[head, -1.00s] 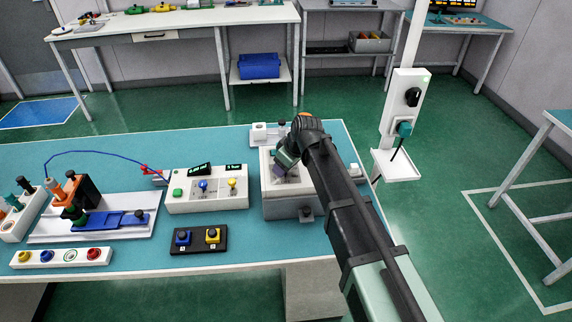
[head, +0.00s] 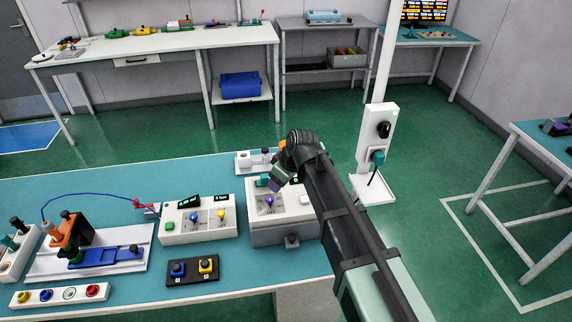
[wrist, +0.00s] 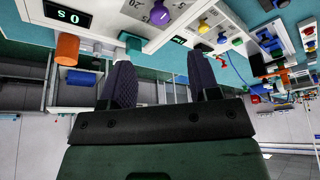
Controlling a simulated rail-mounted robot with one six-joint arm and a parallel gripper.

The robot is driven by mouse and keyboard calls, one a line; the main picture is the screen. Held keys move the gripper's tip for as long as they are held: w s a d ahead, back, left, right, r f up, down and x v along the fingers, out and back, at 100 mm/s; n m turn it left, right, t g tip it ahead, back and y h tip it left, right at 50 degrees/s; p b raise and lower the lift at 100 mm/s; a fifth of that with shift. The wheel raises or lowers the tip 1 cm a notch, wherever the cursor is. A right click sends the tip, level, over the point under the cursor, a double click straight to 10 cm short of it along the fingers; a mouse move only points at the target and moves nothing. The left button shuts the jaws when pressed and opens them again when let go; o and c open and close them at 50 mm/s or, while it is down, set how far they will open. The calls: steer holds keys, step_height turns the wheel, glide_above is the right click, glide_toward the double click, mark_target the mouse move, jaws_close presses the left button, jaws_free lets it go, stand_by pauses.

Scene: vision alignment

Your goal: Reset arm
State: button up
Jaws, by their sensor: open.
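My gripper (head: 276,184) hangs above the white box (head: 285,228) on the teal bench, at the end of my dark arm. In the wrist view my gripper (wrist: 160,78) has its two dark padded fingers apart, with nothing between them. A purple knob (head: 269,201) stands on the box's top panel; it also shows in the wrist view (wrist: 160,13), beyond the fingertips and apart from them. A teal knob (wrist: 130,42) appears close to one fingertip there; I cannot tell whether they touch. My arm hides the right part of the box.
Left of the box stand a white control box (head: 198,220) with blue and yellow knobs, a black two-button pad (head: 192,270) and a blue-slide fixture (head: 100,256). A white post with a switch box (head: 378,135) rises behind my arm.

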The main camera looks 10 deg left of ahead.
steer(key=s+d+f+m+h, duration=0.1)
steer(key=s+d+m, duration=0.3)
steer(key=d, duration=0.7)
steer(key=s+d+m+g+h+b, duration=0.1)
steer(key=s+d+m, duration=0.4)
steer(key=d, duration=0.6)
steer(key=s+d+f+m+h, duration=0.1)
steer(key=s+d+m, duration=0.3)
steer(key=d, duration=0.8)
steer(key=shift+s+f+m+g+h, duration=0.35)
steer(key=shift+s+h, duration=0.25)
steer(key=shift+s, duration=0.45)
